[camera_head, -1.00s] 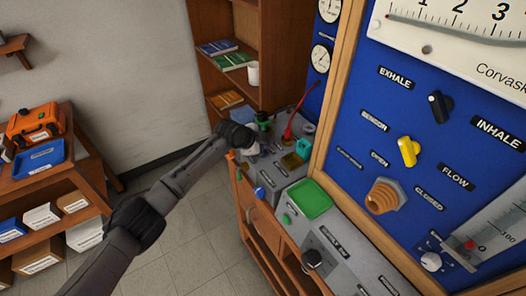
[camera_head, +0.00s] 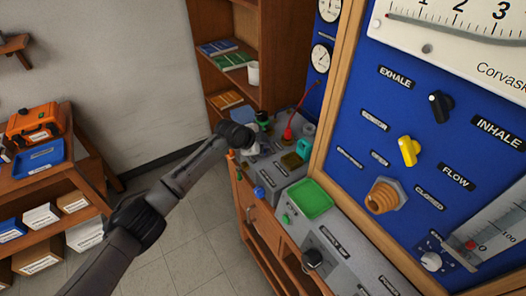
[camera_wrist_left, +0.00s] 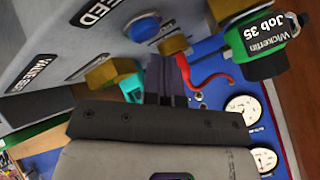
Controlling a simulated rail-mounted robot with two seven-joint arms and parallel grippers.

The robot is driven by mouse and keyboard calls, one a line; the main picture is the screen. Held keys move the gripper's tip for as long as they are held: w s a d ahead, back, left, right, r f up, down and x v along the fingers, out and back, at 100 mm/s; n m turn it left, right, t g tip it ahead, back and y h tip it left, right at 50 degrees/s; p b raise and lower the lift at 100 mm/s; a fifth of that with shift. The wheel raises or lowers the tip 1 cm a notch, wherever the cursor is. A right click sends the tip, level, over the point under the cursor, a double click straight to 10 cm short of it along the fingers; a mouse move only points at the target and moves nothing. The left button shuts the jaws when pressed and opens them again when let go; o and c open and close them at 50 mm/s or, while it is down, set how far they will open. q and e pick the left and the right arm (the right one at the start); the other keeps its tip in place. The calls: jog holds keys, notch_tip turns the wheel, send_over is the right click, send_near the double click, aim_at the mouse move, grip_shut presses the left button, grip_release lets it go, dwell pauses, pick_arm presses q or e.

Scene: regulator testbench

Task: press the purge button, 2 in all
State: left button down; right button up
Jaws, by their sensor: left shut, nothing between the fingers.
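My left gripper (camera_head: 252,143) is over the far part of the grey bench panel in the head view, partly hidden by its own wrist. In the left wrist view its dark fingers (camera_wrist_left: 168,78) are shut and empty. A round blue button (camera_wrist_left: 143,27) shows above the fingers there, apart from them. In the head view a blue knob or button (camera_head: 259,192) sits on the panel's near edge and a green one (camera_head: 285,218) lies nearer. I cannot read a purge label on any of them. My right gripper is not in view.
A green tray (camera_head: 310,199) lies on the bench. An olive block (camera_head: 303,149), a teal item (camera_head: 308,131) and a red curved piece (camera_head: 288,132) stand near the gripper. A green and black labelled item (camera_wrist_left: 268,45) is close in the wrist view. The blue board (camera_head: 370,130) rises at right.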

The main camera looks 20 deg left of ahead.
pick_arm(q)
jog(key=shift+f, duration=0.35)
jog(key=shift+f, duration=0.1)
dwell(0.3)
jog(key=shift+f+b, duration=0.45)
dwell(0.3)
jog(key=shift+r, duration=0.1)
dwell(0.3)
jog(key=shift+r+p, duration=0.7)
jog(key=shift+r, duration=0.15)
